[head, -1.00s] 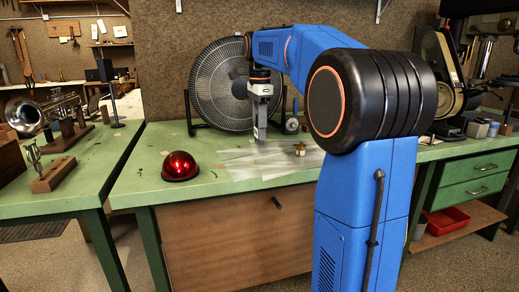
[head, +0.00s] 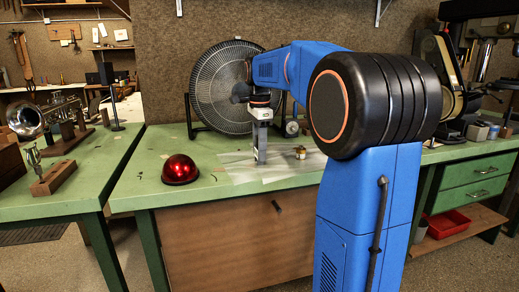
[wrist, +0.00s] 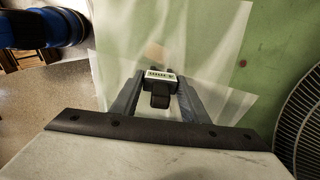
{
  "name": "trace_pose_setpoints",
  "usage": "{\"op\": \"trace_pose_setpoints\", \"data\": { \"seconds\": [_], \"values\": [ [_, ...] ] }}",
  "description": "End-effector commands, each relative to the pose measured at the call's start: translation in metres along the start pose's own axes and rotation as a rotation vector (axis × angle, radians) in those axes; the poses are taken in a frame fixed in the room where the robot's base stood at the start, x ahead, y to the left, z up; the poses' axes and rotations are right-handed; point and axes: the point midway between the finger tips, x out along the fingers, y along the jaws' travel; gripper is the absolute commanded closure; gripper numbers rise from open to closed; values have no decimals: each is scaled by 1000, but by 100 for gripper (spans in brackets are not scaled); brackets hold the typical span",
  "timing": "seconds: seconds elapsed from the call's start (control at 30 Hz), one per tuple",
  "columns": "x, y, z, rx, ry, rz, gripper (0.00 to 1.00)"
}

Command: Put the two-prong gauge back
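A small block with a white, dark-marked face (wrist: 160,76) and a dark part on its near side sits between my fingertips in the wrist view. It may be the two-prong gauge, but its prongs are not clear. My gripper (head: 262,161) points straight down over the clear sheets on the green bench, with its tips close to the sheets. In the wrist view my gripper (wrist: 160,85) has a finger on each side of the block, with no clear gap. I cannot tell whether the fingers press on it. The block is not clear in the head view.
A small brass-coloured piece (head: 300,152) stands on the clear sheets (head: 285,172), right of my gripper. A red dome (head: 180,169) sits to the left. A large fan (head: 220,90) stands behind.

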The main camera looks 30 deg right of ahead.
Motion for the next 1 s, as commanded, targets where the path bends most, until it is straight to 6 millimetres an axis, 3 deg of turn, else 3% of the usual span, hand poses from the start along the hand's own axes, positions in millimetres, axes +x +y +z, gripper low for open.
{"op": "trace_pose_setpoints", "data": {
  "seconds": [0.47,1.0],
  "values": [
    [-7,0,0,0,0,-1,44],
    [-100,0,0,0,0,-2,44]
  ]
}}
